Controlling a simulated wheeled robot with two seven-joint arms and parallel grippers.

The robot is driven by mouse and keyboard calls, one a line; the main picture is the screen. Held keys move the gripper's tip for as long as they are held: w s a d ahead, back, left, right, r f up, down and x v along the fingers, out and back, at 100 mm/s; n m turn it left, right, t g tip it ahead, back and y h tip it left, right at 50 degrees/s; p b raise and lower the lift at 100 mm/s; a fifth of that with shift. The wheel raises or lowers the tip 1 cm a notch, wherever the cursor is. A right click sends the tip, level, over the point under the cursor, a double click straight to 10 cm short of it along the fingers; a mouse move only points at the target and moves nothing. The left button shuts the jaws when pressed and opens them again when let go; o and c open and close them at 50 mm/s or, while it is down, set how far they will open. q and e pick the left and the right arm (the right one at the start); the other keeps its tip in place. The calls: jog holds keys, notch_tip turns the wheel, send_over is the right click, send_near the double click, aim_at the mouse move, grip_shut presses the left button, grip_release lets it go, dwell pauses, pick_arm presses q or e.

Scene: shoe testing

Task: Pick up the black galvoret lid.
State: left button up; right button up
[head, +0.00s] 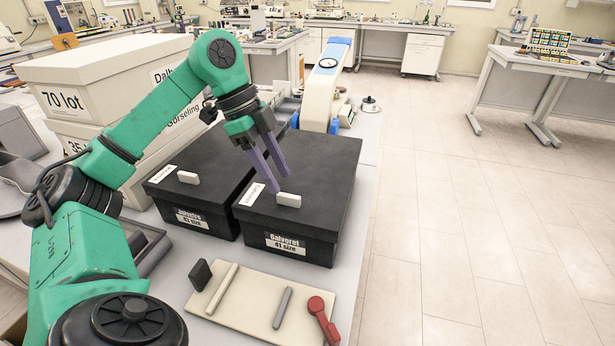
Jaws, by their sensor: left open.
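The black galvoret lid (325,160) sits on the right-hand black box, whose front label (285,244) reads "Galvoret 41 size". A small white block-shaped handle (288,200) stands on the lid near its front edge. My left gripper (278,181) is open and empty, its purple fingers pointing down just above and behind the white handle. Whether a fingertip touches the lid cannot be told. My right gripper is not in view.
A second black box (203,165) with its own white handle stands close on the left. White cartons (110,80) are stacked behind it. A beige board (258,303) with tools and a red-handled item (322,318) lies in front. The floor at right is clear.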

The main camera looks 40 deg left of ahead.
aim_at(288, 195)
pick_arm(q)
jog(key=x, duration=0.3)
jog(key=b+x, duration=0.1)
jog(key=shift+w+a+f, duration=0.1)
jog(key=shift+a+f, duration=0.05)
jog(key=shift+f, duration=0.25)
grip_shut()
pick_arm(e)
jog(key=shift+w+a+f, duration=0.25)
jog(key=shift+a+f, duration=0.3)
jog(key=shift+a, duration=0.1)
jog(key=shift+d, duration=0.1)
